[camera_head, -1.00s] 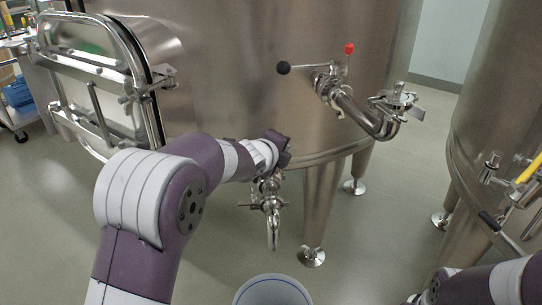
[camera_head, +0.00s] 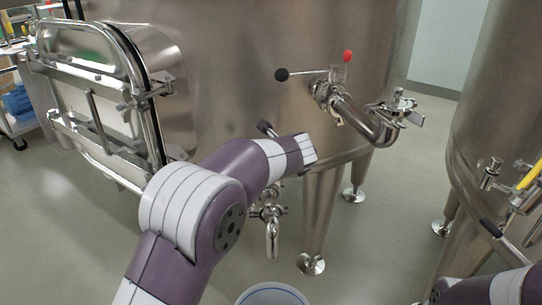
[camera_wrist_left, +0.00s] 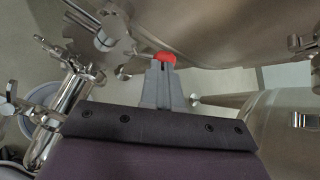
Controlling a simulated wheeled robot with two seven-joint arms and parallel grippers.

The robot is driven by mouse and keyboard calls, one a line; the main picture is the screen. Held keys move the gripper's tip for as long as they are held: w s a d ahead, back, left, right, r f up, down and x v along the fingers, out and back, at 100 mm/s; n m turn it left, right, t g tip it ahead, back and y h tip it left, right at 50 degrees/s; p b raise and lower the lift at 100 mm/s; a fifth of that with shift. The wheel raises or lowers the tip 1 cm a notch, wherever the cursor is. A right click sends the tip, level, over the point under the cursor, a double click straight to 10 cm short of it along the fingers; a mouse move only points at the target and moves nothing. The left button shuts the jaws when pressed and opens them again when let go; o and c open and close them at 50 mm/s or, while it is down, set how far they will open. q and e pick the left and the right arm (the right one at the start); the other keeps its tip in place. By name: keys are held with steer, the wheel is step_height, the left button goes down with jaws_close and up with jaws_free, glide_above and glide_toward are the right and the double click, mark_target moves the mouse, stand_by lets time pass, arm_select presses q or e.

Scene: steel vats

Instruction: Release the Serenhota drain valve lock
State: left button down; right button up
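The lower drain valve (camera_head: 268,212) is on the vat's underside, its steel spout pointing down. My left arm covers its upper part. A black-ended handle (camera_head: 267,128) sticks up behind my arm. My left gripper is hidden in the head view. In the wrist view its grey fingers (camera_wrist_left: 161,78) are close together with a narrow slit. A red knob (camera_wrist_left: 166,57) is at their tips, and the fingers look shut on it. The upper valve has a black ball handle (camera_head: 281,74) and a red knob (camera_head: 347,56). My right gripper is not visible.
A steel elbow pipe (camera_head: 368,120) with fittings juts from the vat. A manway door frame (camera_head: 150,100) is at left. Another vat (camera_head: 500,110) stands at right. A white bucket (camera_head: 272,291) is on the floor below the spout.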

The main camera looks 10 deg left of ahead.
arm_select(q)
steer(key=shift+d+f, duration=0.1)
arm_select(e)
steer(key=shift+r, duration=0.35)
arm_select(q)
steer(key=shift+f, duration=0.15)
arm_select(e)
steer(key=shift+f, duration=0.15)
